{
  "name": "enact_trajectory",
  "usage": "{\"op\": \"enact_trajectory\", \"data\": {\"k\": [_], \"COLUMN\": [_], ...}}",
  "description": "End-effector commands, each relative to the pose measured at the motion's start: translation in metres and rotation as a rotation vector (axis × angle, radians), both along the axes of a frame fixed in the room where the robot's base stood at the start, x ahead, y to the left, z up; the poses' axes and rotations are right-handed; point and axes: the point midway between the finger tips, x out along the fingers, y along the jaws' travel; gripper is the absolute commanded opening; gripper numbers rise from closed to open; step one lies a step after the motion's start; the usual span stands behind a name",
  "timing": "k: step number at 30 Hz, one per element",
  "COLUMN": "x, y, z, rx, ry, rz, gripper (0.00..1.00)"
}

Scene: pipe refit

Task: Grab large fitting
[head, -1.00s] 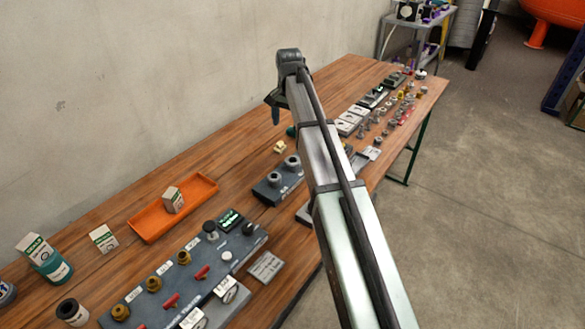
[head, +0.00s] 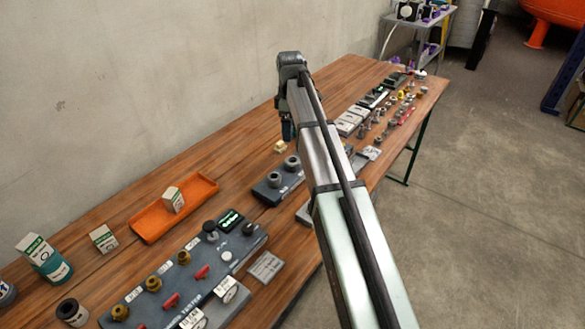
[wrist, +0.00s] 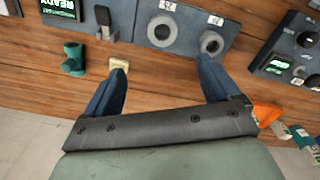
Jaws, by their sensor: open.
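Two grey ring-shaped fittings sit on a dark block (head: 262,194). One fitting (head: 292,162) is at its far right end, the other (head: 273,180) at its left; both show in the wrist view, the first at left (wrist: 153,30), the second at right (wrist: 203,43). The first looks slightly larger, but I cannot read the labels. My gripper (wrist: 162,62) is open and empty, its fingers pointing toward the block, apart from both fittings. In the head view my gripper (head: 288,130) hangs above the table beyond the block, partly hidden by my arm.
A teal pipe piece (wrist: 73,60) and a small yellowish block (wrist: 121,64) lie near my left finger in the wrist view. An orange tray (head: 150,231) and a control panel (head: 150,290) are at left. Several small parts crowd the table's far right. Bare wood lies along the wall.

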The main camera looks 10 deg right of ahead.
Motion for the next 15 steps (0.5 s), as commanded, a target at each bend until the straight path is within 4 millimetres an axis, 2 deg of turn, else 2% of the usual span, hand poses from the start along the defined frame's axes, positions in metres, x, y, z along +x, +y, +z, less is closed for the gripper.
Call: {"op": "enact_trajectory", "data": {"k": [6,11,15], "x": [0.0,0.0,-0.001], "y": [0.0,0.0,0.0], "z": [0.0,-0.002,-0.015], "rx": [0.0,-0.001,0.0], "ry": [0.002,0.002,0.004], "rz": [0.264,0.346,0.358], "gripper": [0.89,0.89,0.89]}}
